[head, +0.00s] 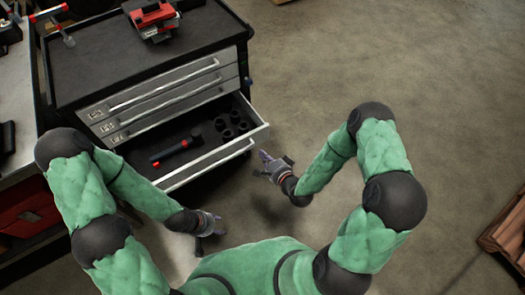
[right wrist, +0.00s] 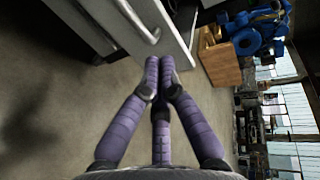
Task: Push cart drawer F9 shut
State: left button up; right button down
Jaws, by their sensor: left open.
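The cart (head: 70,85) has one drawer (head: 262,132) pulled out below several shut ones; its own label is not readable. The open drawer has a metal front with a long bar handle. My right gripper (head: 266,158) is beside the drawer's right front corner, on the outer side. In the right wrist view its fingertips (right wrist: 160,62) are together and empty, close to the drawer front (right wrist: 172,25) and its handle (right wrist: 152,36); I cannot tell if they touch. My left gripper (head: 208,232) is open and empty, in front of the drawer and lower in the head view.
The drawer holds a red-and-black tool (head: 172,151) and several black sockets (head: 232,122). A red-and-black device (head: 153,18) stands on the cart top. A workbench (head: 18,75) is at left. Wooden crates (head: 508,235) are at right. The floor right of the cart is clear.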

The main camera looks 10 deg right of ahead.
aim_at(248, 139)
pick_arm(q)
notch_tip(248, 139, down, 3)
jog(key=b, duration=0.2)
jog(key=shift+b, duration=0.4)
pick_arm(e)
jog(key=x, duration=0.9)
jog(key=shift+w+a+f, duration=0.1)
jog(key=shift+w+f, duration=0.05)
jog(key=shift+f, duration=0.15)
pick_arm(q)
jog(key=shift+w, duration=0.15)
